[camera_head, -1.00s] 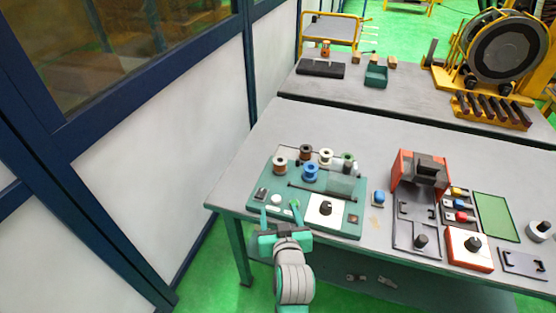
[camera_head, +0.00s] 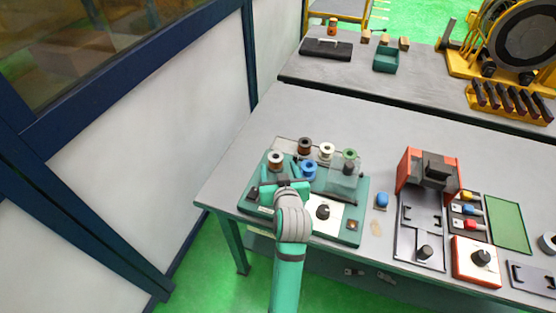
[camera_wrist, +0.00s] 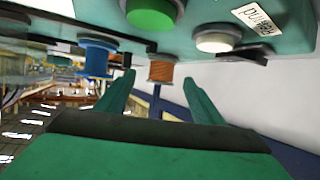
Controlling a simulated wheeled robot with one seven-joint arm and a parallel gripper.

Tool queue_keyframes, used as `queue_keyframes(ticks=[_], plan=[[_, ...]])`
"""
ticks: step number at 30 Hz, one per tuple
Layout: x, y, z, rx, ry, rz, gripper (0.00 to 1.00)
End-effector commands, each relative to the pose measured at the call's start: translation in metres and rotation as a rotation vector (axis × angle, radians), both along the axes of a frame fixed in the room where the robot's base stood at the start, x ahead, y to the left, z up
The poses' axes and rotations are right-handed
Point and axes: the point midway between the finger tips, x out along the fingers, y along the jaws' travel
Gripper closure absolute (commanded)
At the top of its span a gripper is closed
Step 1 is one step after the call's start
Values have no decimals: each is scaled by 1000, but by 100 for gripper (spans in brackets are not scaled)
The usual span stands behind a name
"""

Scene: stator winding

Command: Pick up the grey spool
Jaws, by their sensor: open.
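Several spools stand at the back of the teal winding unit (camera_head: 352,228) in the head view. One is pale and whitish (camera_head: 326,151); no spool there is plainly grey. A copper spool (camera_head: 276,160), a dark brown spool (camera_head: 305,146), a blue spool (camera_head: 308,171) and a green-topped spool (camera_head: 350,155) stand around it. My gripper (camera_head: 280,175) is open and empty over the unit's front left. In the wrist view, the copper spool (camera_wrist: 161,71) shows beyond and between the open fingers (camera_wrist: 159,84), with the blue spool (camera_wrist: 97,58) to the left.
A transparent cover (camera_head: 343,185) stands on the unit's right side, near the white knob plate (camera_head: 322,214). A blue button (camera_head: 382,200) and a red-and-black machine (camera_head: 430,172) are further right. A grey ring-like part (camera_head: 547,243) lies at the far right edge. The table behind the spools is clear.

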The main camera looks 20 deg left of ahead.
Motion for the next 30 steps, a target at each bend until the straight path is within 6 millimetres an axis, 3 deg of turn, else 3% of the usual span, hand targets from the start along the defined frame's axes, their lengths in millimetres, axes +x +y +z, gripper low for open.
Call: queue_keyframes(ticks=[5, 15, 25, 30], plan=[[9, 4, -4, 0, -1, 0, 38], [46, 18, -16, 0, 0, -6, 38], [52, 21, -19, 0, -1, -6, 38], [52, 21, -19, 0, -1, -5, 77]])
